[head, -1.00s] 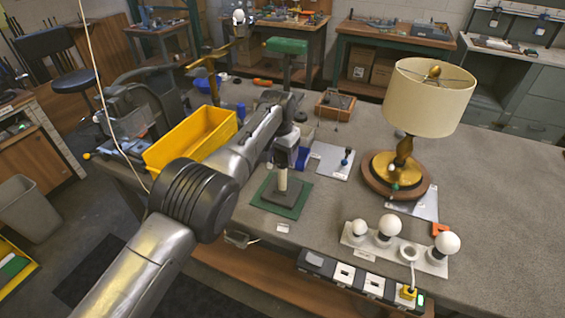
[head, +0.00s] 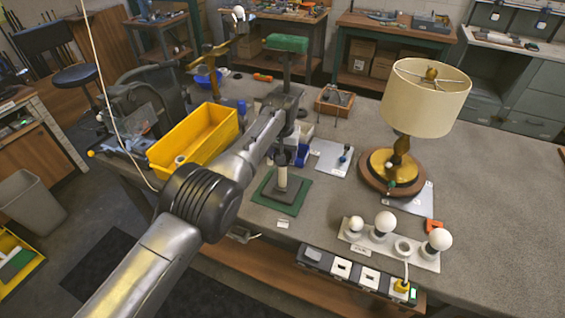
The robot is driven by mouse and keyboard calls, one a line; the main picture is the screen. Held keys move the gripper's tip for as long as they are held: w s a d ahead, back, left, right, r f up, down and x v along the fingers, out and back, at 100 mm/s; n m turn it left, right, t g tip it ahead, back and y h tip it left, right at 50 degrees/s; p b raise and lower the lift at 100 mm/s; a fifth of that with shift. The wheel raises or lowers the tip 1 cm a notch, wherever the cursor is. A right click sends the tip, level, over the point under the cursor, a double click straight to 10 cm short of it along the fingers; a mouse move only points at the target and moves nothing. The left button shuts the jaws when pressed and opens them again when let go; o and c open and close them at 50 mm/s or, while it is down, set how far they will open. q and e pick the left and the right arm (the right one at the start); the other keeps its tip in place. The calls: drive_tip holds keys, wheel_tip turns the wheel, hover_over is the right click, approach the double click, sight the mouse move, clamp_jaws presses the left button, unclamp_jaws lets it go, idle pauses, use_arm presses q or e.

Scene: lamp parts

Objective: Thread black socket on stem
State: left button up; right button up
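My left arm reaches in from the lower left over the bench, and my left gripper (head: 282,158) points down at its end. It is small and dark here, so I cannot tell whether its fingers are open or shut. Directly below it a short pale stem (head: 282,178) stands upright on a dark square base (head: 280,190). The base rests on a green mat (head: 296,203). The black socket cannot be made out apart from the dark gripper parts just above the stem. Whether anything touches the stem's top is unclear. My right gripper is not in view.
A yellow bin (head: 209,152) stands left of the stem, beside my arm. A brass lamp with a cream shade (head: 428,97) stands to the right. A white bulb board (head: 403,250) and a power strip (head: 352,273) lie at the front.

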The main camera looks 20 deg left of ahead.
use_arm(q)
drive_tip(key=shift+f+n+b, duration=0.1)
drive_tip(key=shift+n+b, duration=0.8)
drive_tip(key=shift+b, duration=0.1)
drive_tip(key=shift+n+b, duration=0.3)
drive_tip(key=shift+b, duration=0.95)
drive_tip(key=shift+c, duration=0.3)
